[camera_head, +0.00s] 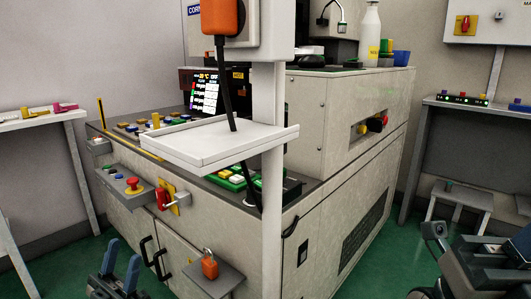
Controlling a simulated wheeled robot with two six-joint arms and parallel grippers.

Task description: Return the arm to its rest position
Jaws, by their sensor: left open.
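My left gripper (121,258) shows at the bottom left of the head view, with two blue fingers pointing up. The fingers are apart, and nothing shows between them. It is in front of the lower doors of a large beige machine (330,185) and appears apart from them. Dark and white links of my right arm show at the bottom right corner. No right gripper fingers can be made out there.
A white shelf (195,150) on a post (271,220) juts out before the machine. An orange padlock (209,265) and a red switch handle (162,198) stick out on its front. Side tables stand left (40,119) and right (470,106).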

